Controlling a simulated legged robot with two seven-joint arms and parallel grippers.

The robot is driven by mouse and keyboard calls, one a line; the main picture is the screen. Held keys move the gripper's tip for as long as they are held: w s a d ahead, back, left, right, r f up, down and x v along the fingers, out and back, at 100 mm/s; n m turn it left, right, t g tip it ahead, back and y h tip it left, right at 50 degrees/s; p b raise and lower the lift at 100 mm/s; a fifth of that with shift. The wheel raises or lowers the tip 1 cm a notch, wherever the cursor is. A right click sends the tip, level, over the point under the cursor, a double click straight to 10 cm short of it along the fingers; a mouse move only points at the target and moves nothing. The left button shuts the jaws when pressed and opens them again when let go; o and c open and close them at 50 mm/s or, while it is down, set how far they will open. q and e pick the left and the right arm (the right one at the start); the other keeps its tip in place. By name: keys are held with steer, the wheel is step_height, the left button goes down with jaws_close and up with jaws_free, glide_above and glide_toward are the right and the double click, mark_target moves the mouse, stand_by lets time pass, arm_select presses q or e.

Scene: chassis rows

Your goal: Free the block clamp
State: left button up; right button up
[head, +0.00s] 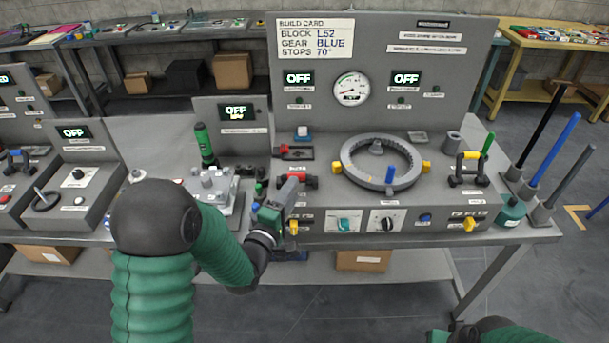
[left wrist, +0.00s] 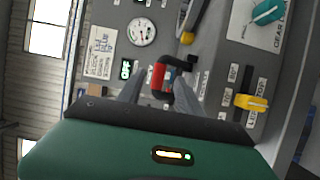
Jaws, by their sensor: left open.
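A red-handled black clamp (head: 312,181) sits on the grey console's sloped top, left of the large ring. In the left wrist view the red handle (left wrist: 158,77) with its black bracket shows between my two grey fingers. My left gripper (head: 292,190) is open at this clamp, one finger on each side of the red handle in the wrist view (left wrist: 158,92). I cannot tell whether the fingers touch it. In the head view the gripper partly hides the clamp's left side. Only part of my right arm shows at the bottom right; its gripper is out of view.
A grey ring (head: 345,165) with yellow blocks lies right of the clamp. A yellow lever (left wrist: 250,101) and a teal knob (left wrist: 268,12) are near in the wrist view. A block fixture (head: 214,186) and green-handled tool (head: 204,143) stand left. A build card (head: 316,38) tops the panel.

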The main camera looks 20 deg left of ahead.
arm_select(q)
steer(key=w, duration=0.4)
steer(key=shift+w+r, duration=0.1)
steer(key=shift+w, duration=0.2)
steer(key=w, duration=0.2)
steer(key=w+a, duration=0.1)
steer(key=w, duration=0.1)
steer(key=shift+w+a, duration=0.1)
steer(key=shift+w+p, duration=0.25)
steer(key=shift+p, duration=0.05)
steer(key=shift+d, duration=0.7)
steer(key=shift+c, duration=0.2)
steer(key=shift+d, duration=0.1)
steer(key=shift+c, duration=1.2)
steer(key=shift+a, duration=0.35)
jaws_close()
arm_select(e)
steer(key=shift+a+r, duration=0.4)
arm_select(q)
steer(key=shift+f, duration=0.2)
arm_select(e)
steer(key=shift+d, duration=0.1)
